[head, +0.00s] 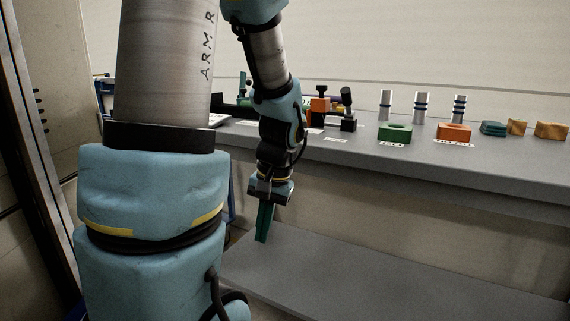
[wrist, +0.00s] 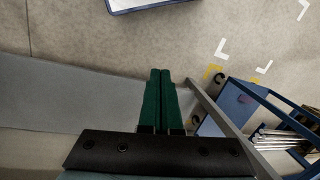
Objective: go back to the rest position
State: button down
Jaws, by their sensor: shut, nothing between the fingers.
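My gripper (head: 264,222) hangs pointing down in front of the bench edge in the head view, clear of the things on the bench. Its green fingers also show in the wrist view (wrist: 160,75). They lie side by side, shut, with nothing held between them. My arm crosses the left and middle of the head view and hides part of the bench behind it.
The grey bench (head: 480,165) carries a green block (head: 394,134), an orange block (head: 454,133), several ringed metal cylinders (head: 421,105) and wooden blocks (head: 551,131). A lower shelf (head: 370,285) is bare. A blue frame with rods (wrist: 290,125) stands right in the wrist view.

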notch_tip(320, 180, up, 20)
jog(key=s+a+n+t+h+p, duration=0.1)
jog(key=a+h+p, duration=0.1)
jog(key=p, duration=1.8)
jog(key=shift+s+f+n+t, duration=0.2)
jog(key=shift+s+n+t, duration=0.1)
jog(key=shift+n, duration=0.1)
